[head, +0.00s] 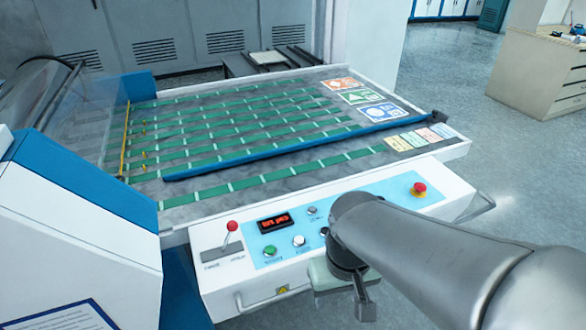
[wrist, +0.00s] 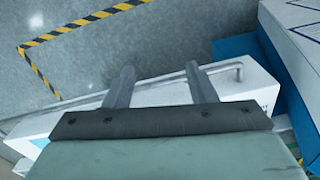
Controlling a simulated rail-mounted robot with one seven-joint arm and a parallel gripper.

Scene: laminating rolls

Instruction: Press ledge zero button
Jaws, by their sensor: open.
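The white control panel (head: 225,285) runs along the machine's front edge in the head view. Its blue face carries a red digital display (head: 275,222), a green button (head: 270,250), a white button (head: 299,241), a small button (head: 312,210) and a dark knob (head: 324,231) beside my arm. Their labels are too small to read, so I cannot tell which is the ledge zero button. My gripper (wrist: 160,86) is open and empty, its two fingers apart in the wrist view. In the head view it hangs at the panel's front edge, partly hidden by my arm.
A lever with a red knob (head: 232,226) stands left of the display. A red emergency stop (head: 419,189) sits at the panel's right. Behind lies the feed table with green strips and a long blue bar (head: 300,150). Yellow-black tape (wrist: 85,22) marks the floor.

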